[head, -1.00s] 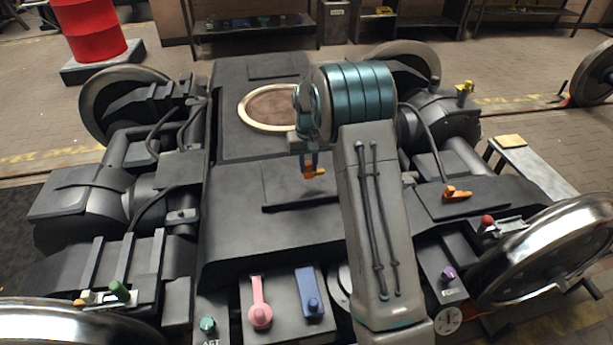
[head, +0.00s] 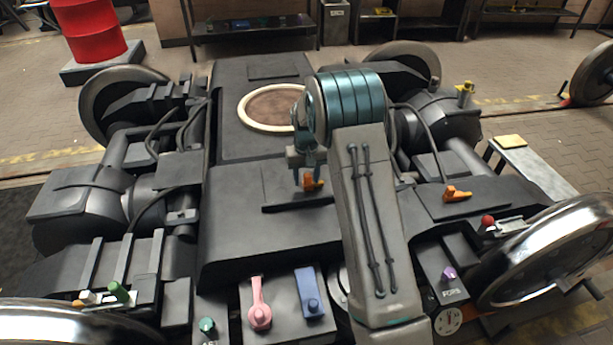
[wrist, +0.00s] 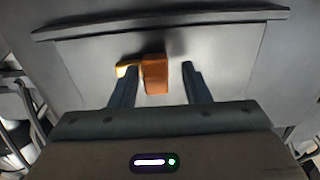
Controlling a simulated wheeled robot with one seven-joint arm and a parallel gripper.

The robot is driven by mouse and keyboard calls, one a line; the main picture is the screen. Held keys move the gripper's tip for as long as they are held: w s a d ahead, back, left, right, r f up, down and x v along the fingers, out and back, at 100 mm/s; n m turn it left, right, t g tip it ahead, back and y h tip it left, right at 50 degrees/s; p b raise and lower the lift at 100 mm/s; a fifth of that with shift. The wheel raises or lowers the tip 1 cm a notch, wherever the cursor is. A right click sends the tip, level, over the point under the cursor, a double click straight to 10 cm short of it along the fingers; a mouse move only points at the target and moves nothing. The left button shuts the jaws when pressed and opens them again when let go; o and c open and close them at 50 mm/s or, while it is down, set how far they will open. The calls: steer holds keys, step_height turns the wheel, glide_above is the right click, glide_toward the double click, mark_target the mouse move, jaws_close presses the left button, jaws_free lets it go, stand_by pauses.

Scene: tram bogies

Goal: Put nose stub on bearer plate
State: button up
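The nose stub appears to be the small orange block with a lighter yellow-orange end; it shows in the head view (head: 312,182) and the wrist view (wrist: 155,75). It appears to rest on the dark flat bearer plate (head: 285,185), near its raised lip. The plate fills the middle of the wrist view (wrist: 225,60). My gripper (head: 306,180) points down over the plate. In the wrist view its two fingers (wrist: 160,80) stand apart on either side of the stub, with gaps beside the orange body. The stub's underside is hidden.
A similar orange piece (head: 456,193) lies on the right side of the bogie. A pale ring (head: 270,108) is behind the plate.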

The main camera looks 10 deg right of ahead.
mark_target(307, 176)
steer(key=s+r+p, duration=0.1)
steer(key=s+r, duration=0.2)
steer(key=r, duration=0.6)
steer(key=s+r, duration=0.3)
steer(key=r, duration=0.5)
steer(key=s+r+t, duration=0.1)
steer(key=s+t, duration=0.1)
steer(key=s, duration=2.6)
steer(key=shift+s+a+r, duration=0.15)
steer(key=shift+s+r, duration=0.05)
steer(key=shift+r, duration=0.1)
steer(key=shift+c, duration=0.7)
